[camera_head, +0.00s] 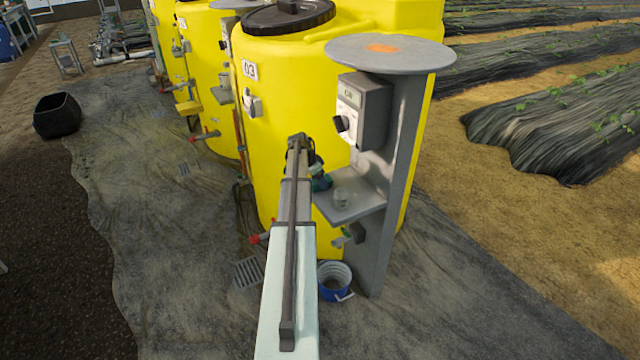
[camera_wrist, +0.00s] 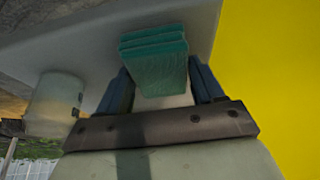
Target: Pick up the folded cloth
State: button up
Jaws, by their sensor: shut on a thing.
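The folded cloth (camera_wrist: 155,62) is teal with stacked layers. In the wrist view it sits between the two dark fingers of my gripper (camera_wrist: 162,78), which is shut on it. In the head view a small part of the cloth (camera_head: 321,184) shows at the left edge of the grey shelf (camera_head: 360,207). My gripper (camera_head: 313,172) is there too, mostly hidden behind my own arm. I cannot tell whether the cloth touches the shelf or is just clear of it.
A grey control box (camera_head: 362,110) is above the shelf. The yellow tank (camera_head: 290,90) is close behind. A blue bucket (camera_head: 335,280) stands below.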

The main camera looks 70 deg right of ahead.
notch_tip(320, 180, up, 10)
dwell(0.7)
jog(key=o, duration=0.5)
jog(key=c, duration=0.5)
